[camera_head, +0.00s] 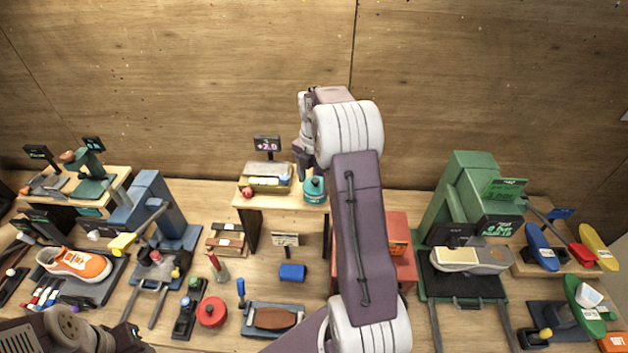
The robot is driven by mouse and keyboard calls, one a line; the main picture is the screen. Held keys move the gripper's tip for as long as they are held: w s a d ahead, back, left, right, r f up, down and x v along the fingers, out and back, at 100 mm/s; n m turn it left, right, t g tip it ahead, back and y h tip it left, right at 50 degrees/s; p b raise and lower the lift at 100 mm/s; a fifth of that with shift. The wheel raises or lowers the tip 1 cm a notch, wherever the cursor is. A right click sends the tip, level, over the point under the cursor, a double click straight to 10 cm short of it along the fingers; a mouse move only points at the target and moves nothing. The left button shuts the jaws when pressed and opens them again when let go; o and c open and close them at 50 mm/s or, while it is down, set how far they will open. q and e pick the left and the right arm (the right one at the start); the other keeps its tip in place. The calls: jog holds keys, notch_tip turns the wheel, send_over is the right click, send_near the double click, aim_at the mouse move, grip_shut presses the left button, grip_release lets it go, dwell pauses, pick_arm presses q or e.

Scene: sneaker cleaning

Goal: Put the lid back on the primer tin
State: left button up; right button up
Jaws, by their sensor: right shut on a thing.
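A small round teal tin (315,193), which looks like the primer tin, stands at the right end of the small wooden shelf. My right gripper (304,172) points down at the tin's top. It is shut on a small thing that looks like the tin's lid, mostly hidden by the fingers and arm. Whether the lid touches the rim is too small to tell. My left arm shows at the bottom left. Its gripper (128,338) is dark and partly cut off, and its jaws are unclear.
The wooden shelf (283,201) also holds a tray of blocks (266,180) and a small red ball (247,192). A red round container (212,311) and a brush on a tray (275,318) lie in front. A green press (462,205) stands right.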

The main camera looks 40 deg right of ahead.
dwell(0.4)
jog(key=o, duration=1.5)
notch_tip(320, 180, up, 7)
jog(key=p, duration=0.7)
jog(key=shift+c, duration=0.2)
grip_shut()
